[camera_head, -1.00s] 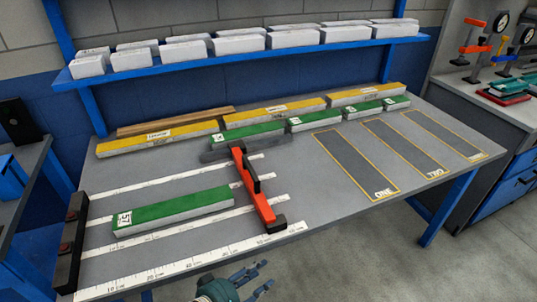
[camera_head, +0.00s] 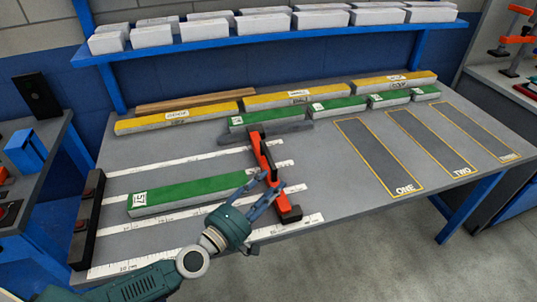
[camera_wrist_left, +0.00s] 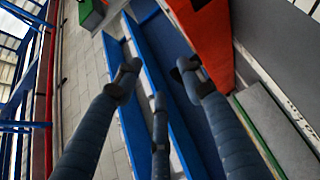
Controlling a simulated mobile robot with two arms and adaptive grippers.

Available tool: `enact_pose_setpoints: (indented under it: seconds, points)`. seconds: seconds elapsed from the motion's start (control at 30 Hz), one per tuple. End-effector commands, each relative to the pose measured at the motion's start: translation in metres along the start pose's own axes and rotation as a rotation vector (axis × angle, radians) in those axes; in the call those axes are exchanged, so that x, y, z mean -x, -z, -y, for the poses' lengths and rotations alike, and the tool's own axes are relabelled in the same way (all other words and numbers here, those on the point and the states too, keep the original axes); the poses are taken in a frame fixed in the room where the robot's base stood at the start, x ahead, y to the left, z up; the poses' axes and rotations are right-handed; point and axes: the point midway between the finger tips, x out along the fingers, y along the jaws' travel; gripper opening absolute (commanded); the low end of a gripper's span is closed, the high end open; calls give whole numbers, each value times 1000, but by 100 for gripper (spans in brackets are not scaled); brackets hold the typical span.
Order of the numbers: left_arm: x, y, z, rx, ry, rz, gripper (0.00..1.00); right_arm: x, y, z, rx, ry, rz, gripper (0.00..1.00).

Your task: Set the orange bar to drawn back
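The orange bar (camera_head: 260,155) lies across the white ruler strips on the grey bench, with a black block at its front end and a black handle on top. It is just right of the right end of the green panel marked 57 (camera_head: 190,194). My left gripper (camera_head: 268,188) is at the bar's middle to front half, its blue fingers spread around the handle area and hiding part of it. Contact cannot be told. In the left wrist view the fingers (camera_wrist_left: 158,75) are open and apart, and the orange bar (camera_wrist_left: 205,40) is at upper right. My right gripper is not in view.
A black end stop (camera_head: 88,215) stands at the left bench edge. Yellow panels (camera_head: 295,97) and smaller green panels (camera_head: 338,106) line the back. Outlined bays marked ONE (camera_head: 375,155), TWO (camera_head: 430,140) and a third lie empty at right. A blue shelf (camera_head: 290,36) holds white blocks.

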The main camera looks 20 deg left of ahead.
Motion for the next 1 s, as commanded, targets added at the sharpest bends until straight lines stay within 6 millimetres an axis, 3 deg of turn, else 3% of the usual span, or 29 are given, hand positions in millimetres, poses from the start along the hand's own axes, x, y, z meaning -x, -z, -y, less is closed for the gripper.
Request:
enact_pose_setpoints:
  seconds: [0.1, 0.2, 0.37, 0.8, 1.0]
  points:
    - [-1, 42, 7, 73, 8, -111, 40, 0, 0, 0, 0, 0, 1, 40]
    - [0, 60, 11, 107, 12, -162, 40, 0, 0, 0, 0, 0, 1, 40]
    - [-15, 67, 11, 116, 10, -175, 40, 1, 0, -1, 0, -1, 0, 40]
    - [-91, 78, 14, 112, 11, -172, 40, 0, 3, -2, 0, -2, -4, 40]
    - [-104, 81, 14, 113, 13, -171, 40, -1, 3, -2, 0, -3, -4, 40]
